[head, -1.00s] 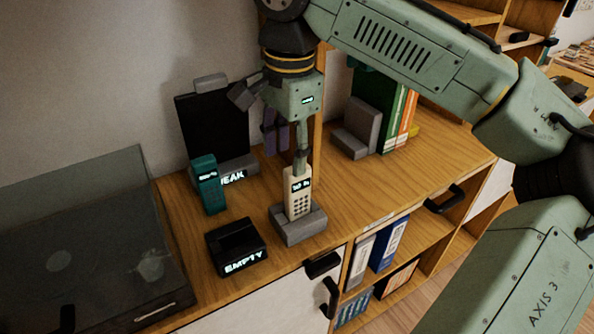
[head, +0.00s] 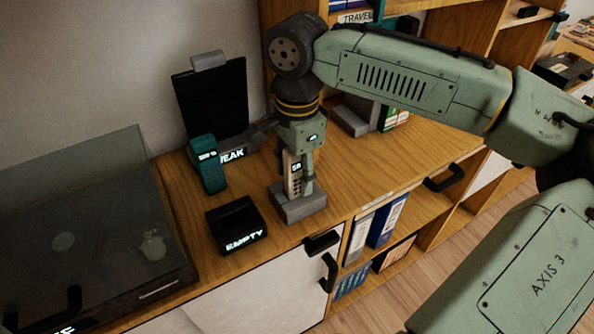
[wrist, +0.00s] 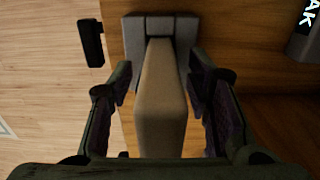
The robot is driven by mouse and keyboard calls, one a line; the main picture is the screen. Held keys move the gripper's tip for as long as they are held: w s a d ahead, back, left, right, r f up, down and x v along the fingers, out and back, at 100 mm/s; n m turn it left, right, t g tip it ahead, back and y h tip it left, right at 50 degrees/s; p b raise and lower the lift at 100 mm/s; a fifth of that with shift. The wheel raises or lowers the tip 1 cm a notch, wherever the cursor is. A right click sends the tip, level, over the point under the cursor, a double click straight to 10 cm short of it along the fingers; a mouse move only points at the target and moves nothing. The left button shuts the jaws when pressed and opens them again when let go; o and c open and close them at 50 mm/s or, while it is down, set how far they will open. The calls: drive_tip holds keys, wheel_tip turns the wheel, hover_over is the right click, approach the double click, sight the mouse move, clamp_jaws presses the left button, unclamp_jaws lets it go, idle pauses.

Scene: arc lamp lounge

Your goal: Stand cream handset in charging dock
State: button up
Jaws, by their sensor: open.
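The cream handset (head: 292,177) stands upright in a grey block holder (head: 299,207) on the wooden cabinet top. In the wrist view the handset (wrist: 162,100) lies between my two open fingers, with a gap on each side, and the grey holder (wrist: 135,50) is beyond it. My gripper (head: 298,176) is lowered around the handset, open, and hides part of it in the head view. A black dock (head: 238,227) with a lit "EMPTY" label and an empty recess sits to the left of the holder.
A teal handset (head: 207,164) stands left of my gripper, before a dark panel (head: 211,100) with a "WEAK" label partly hidden. A turntable with a clear lid (head: 90,220) fills the left. Binders (head: 386,220) stand on the shelf below.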

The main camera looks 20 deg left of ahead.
drive_tip(key=shift+f, duration=0.25)
drive_tip(key=shift+c, duration=0.6)
clamp_jaws()
